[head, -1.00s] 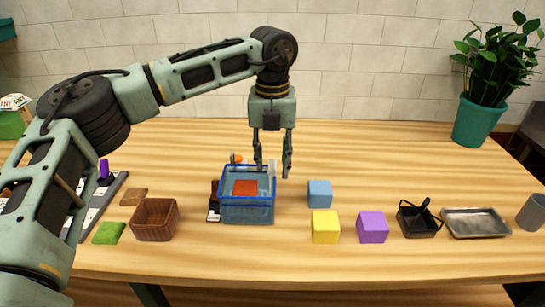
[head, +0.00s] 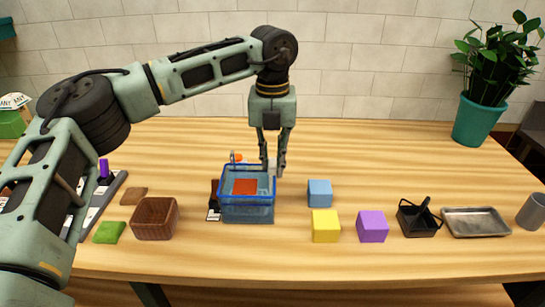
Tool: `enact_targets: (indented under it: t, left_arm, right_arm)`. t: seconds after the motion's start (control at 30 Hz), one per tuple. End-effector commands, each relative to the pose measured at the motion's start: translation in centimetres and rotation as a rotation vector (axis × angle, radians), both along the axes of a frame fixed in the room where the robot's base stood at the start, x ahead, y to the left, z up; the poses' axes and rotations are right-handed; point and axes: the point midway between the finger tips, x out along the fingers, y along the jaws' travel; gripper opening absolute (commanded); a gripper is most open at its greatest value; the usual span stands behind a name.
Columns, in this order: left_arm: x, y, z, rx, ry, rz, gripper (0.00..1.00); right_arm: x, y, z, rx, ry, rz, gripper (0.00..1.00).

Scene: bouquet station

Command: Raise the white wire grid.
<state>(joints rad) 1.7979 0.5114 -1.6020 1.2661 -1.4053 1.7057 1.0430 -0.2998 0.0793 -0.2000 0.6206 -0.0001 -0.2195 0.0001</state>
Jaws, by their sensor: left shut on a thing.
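No plainly white wire grid shows. A blue-rimmed basket (head: 247,198) sits at a clear bluish tank (head: 247,215), with an orange square (head: 244,187) showing inside the rim. A thin grey upright loop (head: 232,157) stands at its back left. My left gripper (head: 273,172) points down at the basket's right edge, its fingers closed around a pale upright handle there. The handle is mostly hidden between the fingers. The rim appears slightly above the tank's body; how far it is lifted is hard to tell. My right gripper is out of view.
A light-blue cube (head: 319,193), a yellow cube (head: 325,226) and a purple cube (head: 372,227) stand to the right. Beyond are a black basket (head: 418,221) and a metal tray (head: 475,222). A brown woven basket (head: 154,220) stands left. The table behind is clear.

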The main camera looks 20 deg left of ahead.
Motion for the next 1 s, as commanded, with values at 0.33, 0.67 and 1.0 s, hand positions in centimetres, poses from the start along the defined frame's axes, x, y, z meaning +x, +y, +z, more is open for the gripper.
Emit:
enact_targets:
  t: [0.33,0.67,1.0]
  left_arm:
    - [0.1,0.0,5.8,-0.002,-0.003,0.0,0.0]
    - [0.1,0.0,8.2,-0.002,-0.005,0.0,0.0]
    - [0.1,0.0,8.1,-0.002,-0.005,0.0,0.34]
  right_arm:
    - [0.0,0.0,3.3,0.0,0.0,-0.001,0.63]
    - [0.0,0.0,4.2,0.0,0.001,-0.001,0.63]
    - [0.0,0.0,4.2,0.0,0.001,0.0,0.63]
